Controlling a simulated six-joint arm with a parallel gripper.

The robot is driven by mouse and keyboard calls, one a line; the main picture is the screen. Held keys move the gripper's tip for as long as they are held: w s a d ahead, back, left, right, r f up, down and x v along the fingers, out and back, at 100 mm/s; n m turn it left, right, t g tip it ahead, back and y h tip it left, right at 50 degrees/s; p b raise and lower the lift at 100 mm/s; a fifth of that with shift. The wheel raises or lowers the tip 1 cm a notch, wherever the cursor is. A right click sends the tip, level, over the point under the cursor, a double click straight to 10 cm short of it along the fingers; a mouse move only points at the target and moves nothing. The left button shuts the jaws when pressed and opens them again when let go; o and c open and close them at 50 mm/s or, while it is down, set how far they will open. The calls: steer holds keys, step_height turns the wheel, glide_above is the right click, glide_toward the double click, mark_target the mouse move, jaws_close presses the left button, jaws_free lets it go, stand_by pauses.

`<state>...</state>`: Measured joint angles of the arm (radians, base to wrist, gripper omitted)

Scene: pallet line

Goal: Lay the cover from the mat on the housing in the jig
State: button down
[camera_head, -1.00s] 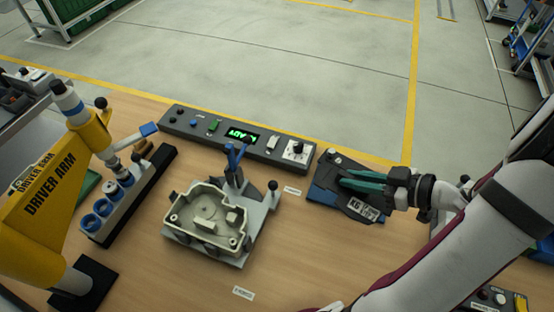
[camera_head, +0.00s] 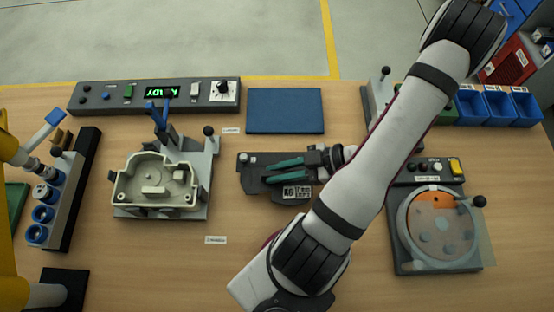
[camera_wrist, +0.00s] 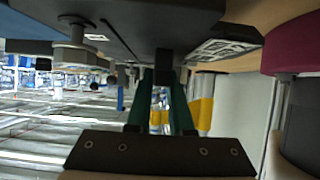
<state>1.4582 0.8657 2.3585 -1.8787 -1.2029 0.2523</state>
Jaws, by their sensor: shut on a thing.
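My gripper (camera_head: 288,170) has teal fingers and is shut on the dark grey cover (camera_head: 258,184). The cover has a pale knob at its left end and a white label at its right. The cover and the teal fingers (camera_wrist: 163,100) also show in the wrist view, where the cover fills the top. The blue mat (camera_head: 285,110) is bare, just behind the cover. The cream, open-topped housing (camera_head: 127,190) sits in the grey jig (camera_head: 203,165), left of my gripper. The jig has a blue lever and a black knob. How high the cover hangs is hard to tell.
A control box (camera_head: 205,97) with a green display stands behind the jig. A blue-ringed holder (camera_head: 60,195) and a yellow driver arm are at left. A round orange fixture (camera_head: 438,225) and blue bins (camera_head: 505,107) are at right. Bare table lies between cover and jig.

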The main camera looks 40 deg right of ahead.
step_height(320, 180, down, 3)
steer(key=shift+f, duration=0.2)
steer(key=c, duration=0.8)
jaws_free()
steer(key=shift+r, duration=0.1)
